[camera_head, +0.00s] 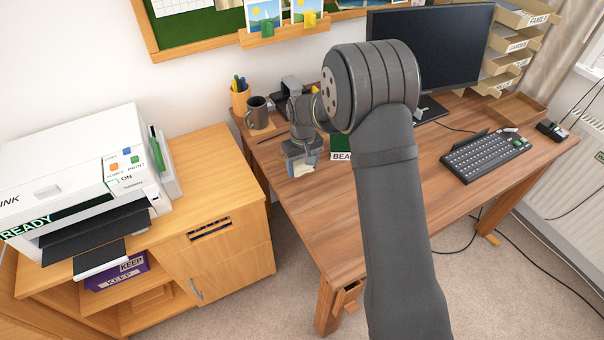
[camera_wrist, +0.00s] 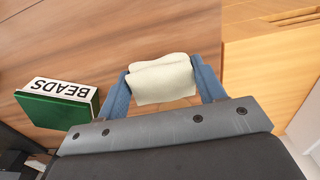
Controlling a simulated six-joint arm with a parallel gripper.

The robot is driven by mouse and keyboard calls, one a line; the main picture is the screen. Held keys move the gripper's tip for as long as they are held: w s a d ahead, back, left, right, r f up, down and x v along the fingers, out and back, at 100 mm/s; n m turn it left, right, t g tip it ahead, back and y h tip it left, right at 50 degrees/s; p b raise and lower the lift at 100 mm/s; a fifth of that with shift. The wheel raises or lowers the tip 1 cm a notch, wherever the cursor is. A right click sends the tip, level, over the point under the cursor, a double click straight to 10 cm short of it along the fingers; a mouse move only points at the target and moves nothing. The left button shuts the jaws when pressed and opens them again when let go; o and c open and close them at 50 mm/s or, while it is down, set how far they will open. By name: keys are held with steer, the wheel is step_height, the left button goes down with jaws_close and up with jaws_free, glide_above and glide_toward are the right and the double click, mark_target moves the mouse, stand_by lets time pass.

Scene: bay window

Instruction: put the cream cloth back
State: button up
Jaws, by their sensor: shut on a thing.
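The cream cloth (camera_wrist: 163,80) is a soft folded bundle held between the two blue fingers of my gripper (camera_wrist: 165,85) in the wrist view. My gripper is shut on it, over the wooden desk near its left edge. In the head view my gripper (camera_head: 300,160) is above the left part of the desk (camera_head: 325,225), mostly behind its own wrist. A little of the cloth (camera_head: 301,168) shows below it there. I cannot tell whether the cloth touches the desk.
A green box labelled BEADS (camera_wrist: 58,105) lies close beside my gripper; it also shows in the head view (camera_head: 341,147). A grey mug (camera_head: 257,112) and pen pot (camera_head: 240,96) stand at the desk's back left. A keyboard (camera_head: 486,155) lies right. The front desk top is clear.

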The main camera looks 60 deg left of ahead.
steer(key=shift+f, duration=2.05)
steer(key=o, duration=1)
steer(key=shift+f, duration=0.15)
steer(key=shift+o, duration=0.2)
step_height(320, 180, up, 12)
steer(key=shift+r, duration=0.2)
glide_above(302, 181)
steer(key=shift+f, duration=4.15)
